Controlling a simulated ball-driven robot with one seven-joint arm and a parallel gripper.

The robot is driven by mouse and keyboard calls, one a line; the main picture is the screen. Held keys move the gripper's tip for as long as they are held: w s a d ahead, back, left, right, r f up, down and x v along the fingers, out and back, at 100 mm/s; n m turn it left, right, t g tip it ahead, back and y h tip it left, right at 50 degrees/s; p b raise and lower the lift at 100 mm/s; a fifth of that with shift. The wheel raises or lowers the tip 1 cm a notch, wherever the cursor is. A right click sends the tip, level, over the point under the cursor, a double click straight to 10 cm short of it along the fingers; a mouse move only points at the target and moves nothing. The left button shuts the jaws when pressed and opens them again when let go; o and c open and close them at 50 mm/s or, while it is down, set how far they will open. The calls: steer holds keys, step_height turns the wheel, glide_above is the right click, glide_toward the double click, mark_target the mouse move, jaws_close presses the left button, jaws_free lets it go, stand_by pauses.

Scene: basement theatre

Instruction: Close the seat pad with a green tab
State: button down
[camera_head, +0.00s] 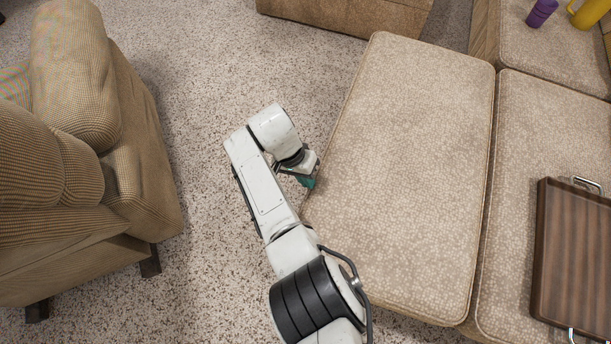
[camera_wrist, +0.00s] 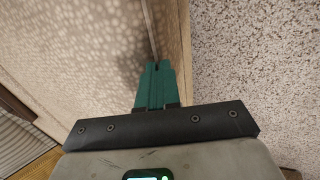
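A large beige patterned seat pad (camera_head: 410,160) lies in the middle of the head view; whether it is raised cannot be told. My gripper (camera_head: 308,182) is at the pad's left edge, low beside it. In the wrist view its two teal fingers (camera_wrist: 156,70) lie side by side with only a narrow notch at the tips, in front of a beige patterned surface (camera_wrist: 85,50). I cannot tell whether they touch it. No separate green tab can be made out; it may be hidden by the fingers.
A brown corduroy armchair (camera_head: 140,170) stands at left. A second pad (camera_head: 515,200) at right carries a wooden case (camera_head: 572,255). A purple cup (camera_head: 541,12) and yellow jug (camera_head: 590,14) are at upper right.

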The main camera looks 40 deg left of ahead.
steer(key=p+v, duration=0.3)
steer(key=v, duration=0.7)
steer(key=shift+a+r, duration=0.25)
steer(key=shift+r, duration=0.05)
steer(key=shift+s, duration=0.1)
